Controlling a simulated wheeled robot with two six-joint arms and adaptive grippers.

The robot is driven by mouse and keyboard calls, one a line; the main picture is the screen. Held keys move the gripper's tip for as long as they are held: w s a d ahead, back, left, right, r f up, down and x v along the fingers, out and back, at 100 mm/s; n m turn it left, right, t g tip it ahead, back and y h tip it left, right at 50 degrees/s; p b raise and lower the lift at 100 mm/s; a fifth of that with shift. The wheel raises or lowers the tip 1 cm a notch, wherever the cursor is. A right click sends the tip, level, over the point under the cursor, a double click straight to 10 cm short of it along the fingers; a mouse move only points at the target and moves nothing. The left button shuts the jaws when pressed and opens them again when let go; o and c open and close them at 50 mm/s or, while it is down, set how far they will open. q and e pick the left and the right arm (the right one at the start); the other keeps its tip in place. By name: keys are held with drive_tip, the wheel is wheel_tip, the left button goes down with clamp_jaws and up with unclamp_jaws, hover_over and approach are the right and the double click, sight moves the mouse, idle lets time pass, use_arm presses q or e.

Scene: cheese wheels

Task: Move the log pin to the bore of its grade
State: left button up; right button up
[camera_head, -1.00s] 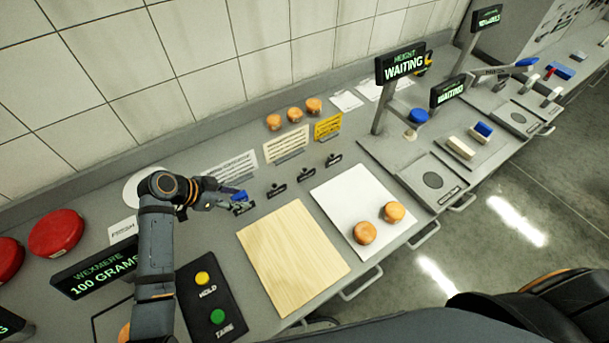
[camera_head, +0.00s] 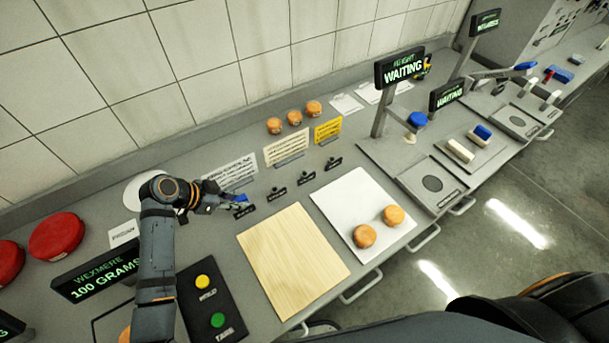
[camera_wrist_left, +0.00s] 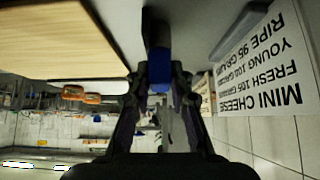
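The blue log pin (camera_head: 238,198) is at the tips of my left gripper (camera_head: 232,200), just above or at the nearest of several small black labelled blocks (camera_head: 244,210) on the counter. In the left wrist view the blue pin (camera_wrist_left: 159,68) sits between the two fingertips, which appear closed on its sides. A dark round piece (camera_wrist_left: 158,25) lies beyond it. I cannot tell whether the pin's end is inside a bore. More black blocks stand in a row to the right (camera_head: 277,192), (camera_head: 306,175), (camera_head: 333,163). My right gripper is not in view.
A grade card (camera_head: 231,172) stands behind the pin. A wooden board (camera_head: 293,262) and a white mat (camera_head: 345,195) with two small cheeses (camera_head: 364,236) lie in front. A scale display (camera_head: 98,272) and a button panel (camera_head: 205,310) are near my left arm.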

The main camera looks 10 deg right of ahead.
use_arm(q)
clamp_jaws()
drive_tip(key=shift+r, duration=0.2)
drive_tip(key=shift+r+p, duration=0.6)
drive_tip(key=shift+p, duration=0.15)
drive_tip(key=shift+r+p, duration=1.8)
drive_tip(key=shift+r, duration=0.2)
wheel_tip(320, 180, up, 3)
drive_tip(key=p, duration=0.3)
